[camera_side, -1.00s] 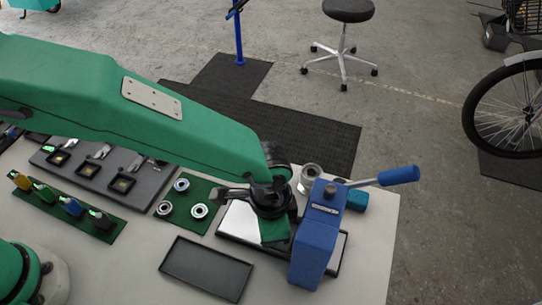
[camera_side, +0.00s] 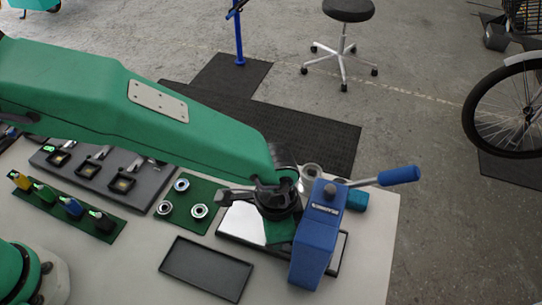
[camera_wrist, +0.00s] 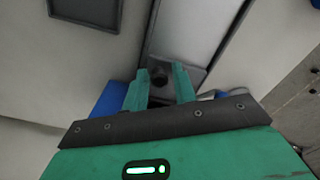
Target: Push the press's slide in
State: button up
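The blue press (camera_side: 317,236) stands at the front right of the table, its lever with a blue grip (camera_side: 398,175) pointing right. The slide's bright metal track (camera_side: 240,222), dark-rimmed, runs from the left to under the press. In the wrist view the track (camera_wrist: 190,28) leads to a grey plate with a dark round knob (camera_wrist: 159,76). My gripper (camera_wrist: 160,78) has its two green fingers apart, one on each side of the knob. Whether they touch it is unclear. In the side view my gripper (camera_side: 282,232) is low over the track, just left of the press, and my wrist hides part of the slide.
An empty black tray (camera_side: 206,269) lies in front. A green mat (camera_side: 184,205) with three metal rings is left of the track. A metal cup (camera_side: 311,172) and a teal block (camera_side: 357,199) stand behind the press. Coloured items (camera_side: 71,208) sit at the far left.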

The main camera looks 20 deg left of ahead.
jog(key=shift+r, duration=2.15)
jog(key=shift+a, duration=0.15)
jog(key=a+r, duration=0.3)
jog(key=a, duration=0.2)
jog(key=shift+a, duration=0.4)
